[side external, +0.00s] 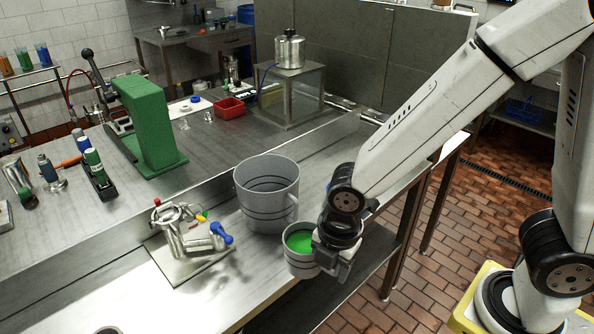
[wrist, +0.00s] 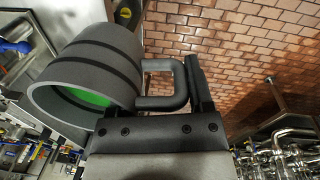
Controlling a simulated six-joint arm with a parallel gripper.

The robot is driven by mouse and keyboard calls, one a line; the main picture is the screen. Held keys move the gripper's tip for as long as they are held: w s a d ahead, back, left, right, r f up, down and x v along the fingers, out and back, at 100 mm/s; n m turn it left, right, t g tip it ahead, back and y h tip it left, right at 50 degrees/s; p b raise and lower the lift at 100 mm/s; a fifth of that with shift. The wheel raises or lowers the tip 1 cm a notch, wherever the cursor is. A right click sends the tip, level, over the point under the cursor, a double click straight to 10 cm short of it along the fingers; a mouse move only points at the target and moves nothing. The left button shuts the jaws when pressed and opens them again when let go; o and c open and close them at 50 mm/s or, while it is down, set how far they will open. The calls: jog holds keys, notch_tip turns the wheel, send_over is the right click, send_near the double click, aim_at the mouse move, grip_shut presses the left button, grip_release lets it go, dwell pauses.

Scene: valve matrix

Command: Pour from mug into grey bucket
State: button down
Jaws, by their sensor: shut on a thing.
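The mug (side external: 300,264) is light grey with dark bands and holds green liquid. It is close to upright in the side view, beside the table's front edge. My gripper (side external: 330,258) is shut on the mug's handle side. In the wrist view the mug (wrist: 85,75) shows its rim and green contents, and its handle (wrist: 165,83) lies between my gripper's fingers (wrist: 172,90). The grey bucket (side external: 266,195) stands upright on the steel table, just behind and left of the mug. The bucket's inside bottom is hidden.
A plate with a metal valve fitting (side external: 185,235) and a blue handle sits left of the bucket. A green block stand (side external: 145,125) and a red tray (side external: 229,108) stand farther back. A raised steel ledge (side external: 220,170) runs behind the bucket.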

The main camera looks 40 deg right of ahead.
dwell(0.6)
notch_tip(320, 180, up, 9)
jog(key=shift+w+r, duration=0.1)
jog(key=shift+w, duration=0.6)
jog(key=w+d+r+n, duration=0.1)
jog(key=w+d, duration=0.2)
jog(key=w, duration=0.6)
jog(key=w+d+n, duration=0.1)
jog(key=w+d, duration=0.3)
jog(key=w, duration=0.5)
jog(key=w+d+f+n, duration=0.1)
jog(key=w+d+n, duration=0.1)
jog(key=w+d, duration=0.8)
jog(key=f, duration=0.3)
jog(key=s+f, duration=0.1)
jog(key=f, duration=0.1)
jog(key=shift+d+f, duration=0.15)
jog(key=shift+d, duration=0.05)
jog(key=shift+w, duration=0.1)
